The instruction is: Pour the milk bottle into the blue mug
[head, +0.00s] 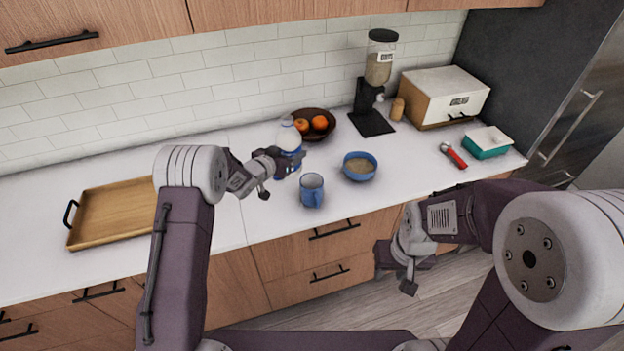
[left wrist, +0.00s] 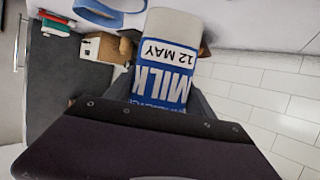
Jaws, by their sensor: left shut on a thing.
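The milk bottle (head: 288,135) stands upright over the counter, left of and behind the blue mug. My left gripper (head: 289,160) is shut on it and covers its middle. In the left wrist view the bottle (left wrist: 168,65) fills the jaws, with its MILK and 12 MAY label showing. I cannot tell whether its base touches the counter. The blue mug (head: 312,192) stands upright on the counter near the front edge; its inside is hard to make out. My right gripper (head: 397,271) is empty, with its fingers apart, in front of the counter and below its top.
A blue bowl (head: 360,170) with brown contents is right of the mug. A wooden tray (head: 115,212) is at left; a red-handled tool (head: 454,156) and a teal box (head: 487,147) are at right.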

